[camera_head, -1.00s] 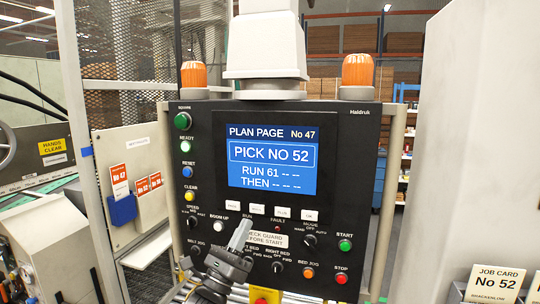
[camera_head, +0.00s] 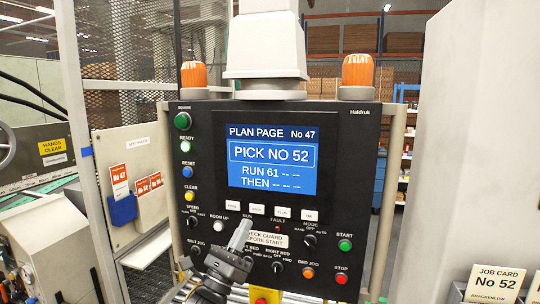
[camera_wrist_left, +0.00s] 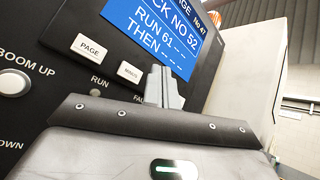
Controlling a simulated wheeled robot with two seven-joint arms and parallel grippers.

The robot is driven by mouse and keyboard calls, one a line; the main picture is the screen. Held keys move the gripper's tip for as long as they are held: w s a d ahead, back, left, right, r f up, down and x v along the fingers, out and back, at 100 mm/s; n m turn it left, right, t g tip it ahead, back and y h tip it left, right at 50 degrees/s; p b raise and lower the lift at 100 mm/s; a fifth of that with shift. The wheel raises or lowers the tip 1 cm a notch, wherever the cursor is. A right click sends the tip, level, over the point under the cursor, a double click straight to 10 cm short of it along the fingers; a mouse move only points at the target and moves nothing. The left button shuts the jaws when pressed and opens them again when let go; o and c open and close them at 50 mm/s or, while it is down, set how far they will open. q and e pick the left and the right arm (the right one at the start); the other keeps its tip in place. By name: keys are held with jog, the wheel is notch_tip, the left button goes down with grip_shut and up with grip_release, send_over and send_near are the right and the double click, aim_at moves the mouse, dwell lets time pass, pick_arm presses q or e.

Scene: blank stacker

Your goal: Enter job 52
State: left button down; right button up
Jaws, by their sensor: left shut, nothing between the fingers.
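The control panel (camera_head: 350,215) stands in front of me. Its blue screen (camera_head: 272,160) reads "PLAN PAGE No 47", "PICK NO 52", "RUN 61" and "THEN" with dashes. A row of white keys sits under the screen; the leftmost, PAGE (camera_wrist_left: 89,47), and the one beside it (camera_wrist_left: 130,72) show in the left wrist view. My left gripper (camera_head: 240,234) is shut and empty, its fingertips just below the second key. Whether it touches the panel, I cannot tell. A job card (camera_head: 495,284) reading "No 52" stands at the lower right. My right gripper is not in view.
Colored buttons line the panel, including START (camera_head: 345,245), STOP (camera_head: 341,279) and BED JOG (camera_head: 308,272). Knobs sit below the screen. Orange beacons (camera_head: 357,70) top the panel. A mesh guard (camera_head: 130,65) stands left and a pale wall (camera_head: 465,150) right.

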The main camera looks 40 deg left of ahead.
aim_at(257, 302)
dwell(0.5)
